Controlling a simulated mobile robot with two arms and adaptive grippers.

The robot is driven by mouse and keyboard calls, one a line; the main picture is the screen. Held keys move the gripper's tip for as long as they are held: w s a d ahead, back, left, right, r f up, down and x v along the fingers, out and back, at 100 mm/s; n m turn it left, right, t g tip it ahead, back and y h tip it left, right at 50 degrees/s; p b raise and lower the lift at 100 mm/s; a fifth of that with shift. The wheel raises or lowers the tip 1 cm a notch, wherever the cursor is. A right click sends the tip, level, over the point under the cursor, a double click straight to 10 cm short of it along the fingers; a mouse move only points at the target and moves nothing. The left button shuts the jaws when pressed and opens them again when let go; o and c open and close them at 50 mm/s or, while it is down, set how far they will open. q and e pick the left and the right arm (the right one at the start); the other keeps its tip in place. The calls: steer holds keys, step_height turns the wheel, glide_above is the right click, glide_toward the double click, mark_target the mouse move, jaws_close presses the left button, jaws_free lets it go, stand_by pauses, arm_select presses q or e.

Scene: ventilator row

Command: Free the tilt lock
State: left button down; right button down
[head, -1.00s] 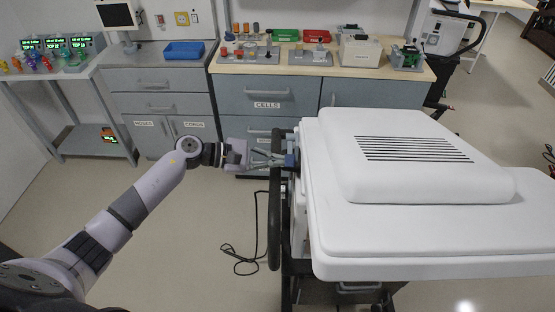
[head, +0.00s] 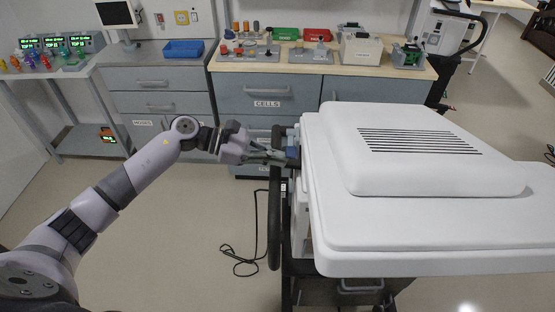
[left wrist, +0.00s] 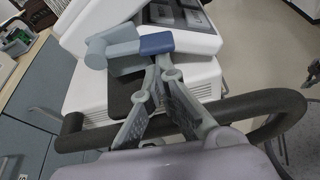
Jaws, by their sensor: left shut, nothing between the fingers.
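The white ventilator (head: 430,222) stands at the right with a dark push handle (head: 274,215) along its left side. In the left wrist view, a grey-blue lever (left wrist: 120,47) with a round knob end and a darker blue end block (left wrist: 157,43) sits on the ventilator's side, above the black handle bar (left wrist: 235,107). I take this lever to be the tilt lock. My left gripper (head: 282,158) is shut and empty, its fingers reaching over the handle. Its fingertips (left wrist: 163,64) are at the blue block's lower edge; I cannot tell whether they touch. My right gripper is not in view.
A workbench with grey-blue drawers (head: 266,95) stands behind, carrying trays and small devices. A side table (head: 70,68) with lit displays is at the far left. A black cable (head: 240,262) lies on the floor. The floor left of the ventilator is otherwise clear.

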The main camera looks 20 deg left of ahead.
arm_select(q)
steer(key=r+n, duration=0.1)
steer(key=n+g+b, duration=0.1)
steer(key=shift+s+d+r+n+g, duration=0.1)
steer(key=shift+s+r+n+g, duration=0.2)
steer(key=shift+r, duration=0.1)
steer(key=shift+r+n+g+h+b, duration=0.45)
steer(key=shift+r+n+b, duration=0.25)
steer(key=shift+n, duration=0.2)
